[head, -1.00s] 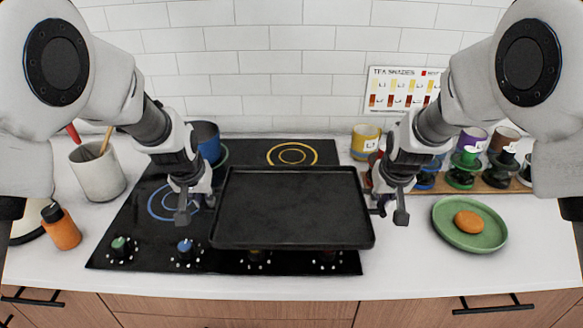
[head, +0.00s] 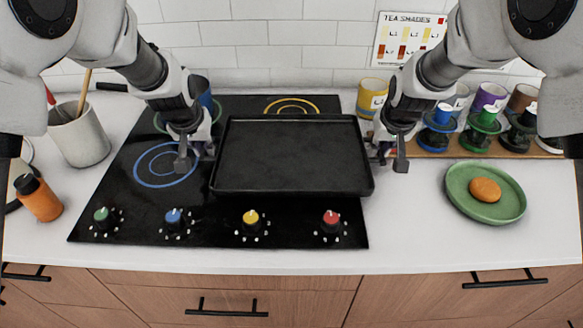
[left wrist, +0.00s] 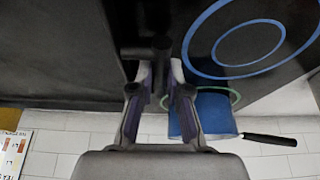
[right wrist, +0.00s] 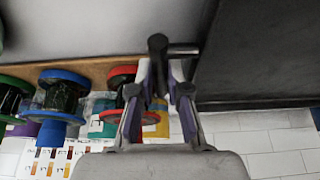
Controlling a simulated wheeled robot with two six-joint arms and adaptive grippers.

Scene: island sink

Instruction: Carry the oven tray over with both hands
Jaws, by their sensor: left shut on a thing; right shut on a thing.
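The oven tray (head: 292,160) is a dark, flat, rimmed rectangle over the right part of the cooktop, between my two grippers in the head view. It looks roughly level; its height above the cooktop is hard to tell. My left gripper (head: 192,158) is shut on the tray's left handle, and the handle shows between the fingers in the left wrist view (left wrist: 160,60). My right gripper (head: 390,158) is shut on the right handle, also seen in the right wrist view (right wrist: 165,60). The tray hides part of the hob behind it.
The black cooktop (head: 120,195) has several coloured knobs along its front. A blue pot (left wrist: 212,115) stands at its back left. A green plate with a bun (head: 462,205), a yellow mug (head: 371,95) and a rack of tea stands (head: 530,148) are on the right. An orange bottle (head: 40,200) and utensil crock (head: 80,138) stand left.

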